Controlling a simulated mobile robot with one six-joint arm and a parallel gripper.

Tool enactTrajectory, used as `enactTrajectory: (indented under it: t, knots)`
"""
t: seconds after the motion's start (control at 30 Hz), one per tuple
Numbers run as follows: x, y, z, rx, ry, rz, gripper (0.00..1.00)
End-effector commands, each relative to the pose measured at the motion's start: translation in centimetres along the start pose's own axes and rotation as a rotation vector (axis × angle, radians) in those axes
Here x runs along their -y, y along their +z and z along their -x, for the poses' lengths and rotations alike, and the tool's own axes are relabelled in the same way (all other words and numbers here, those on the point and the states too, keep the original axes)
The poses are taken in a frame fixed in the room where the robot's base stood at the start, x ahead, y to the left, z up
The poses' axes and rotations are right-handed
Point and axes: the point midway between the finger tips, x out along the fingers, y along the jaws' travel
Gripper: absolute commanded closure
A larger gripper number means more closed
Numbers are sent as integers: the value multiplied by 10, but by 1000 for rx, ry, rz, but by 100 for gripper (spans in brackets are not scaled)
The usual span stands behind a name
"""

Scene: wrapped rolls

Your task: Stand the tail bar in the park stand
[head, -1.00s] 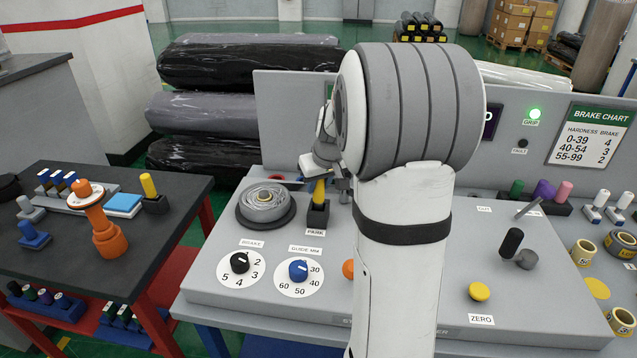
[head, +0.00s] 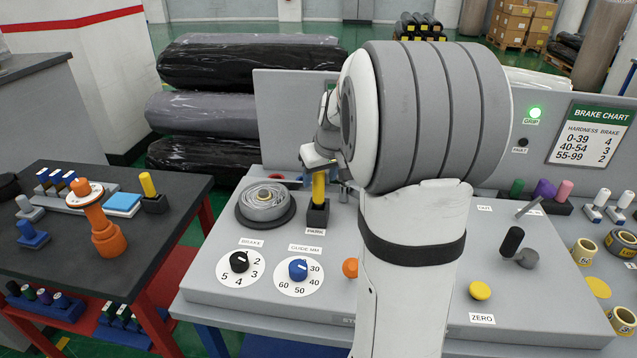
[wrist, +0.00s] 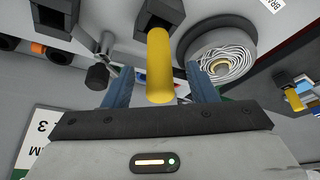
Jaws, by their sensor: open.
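A yellow bar, taken as the tail bar (head: 318,188), stands upright in the black park stand (head: 317,216), behind the PARK label on the grey console. My gripper (head: 319,164) is just above the top of the bar in the head view, partly hidden by my arm. In the wrist view the yellow bar (wrist: 160,68) rises from the dark stand (wrist: 160,14) and lies between my two blue fingers (wrist: 159,82). The fingers are open, with a gap on both sides of the bar.
A reel of grey tape (head: 264,203) sits close to the left of the stand. Brake (head: 239,262) and guide (head: 298,270) dials are in front. A second yellow bar (head: 148,184) stands in a holder on the dark left table (head: 165,225).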

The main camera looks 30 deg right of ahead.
Motion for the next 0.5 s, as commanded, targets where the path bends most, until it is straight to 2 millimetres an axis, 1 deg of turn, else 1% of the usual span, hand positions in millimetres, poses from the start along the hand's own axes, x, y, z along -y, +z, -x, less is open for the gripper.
enactTrajectory:
  t: [0.03, 0.2, 0.33, 0.5]
  knots:
    - [0, -1, 10, -5, 2, 0, 48]
    - [0, 0, 33, -2, 2, 1, 48]
    - [0, 0, 42, -1, 1, 1, 48]
    - [0, 0, 43, 0, 1, 0, 48]
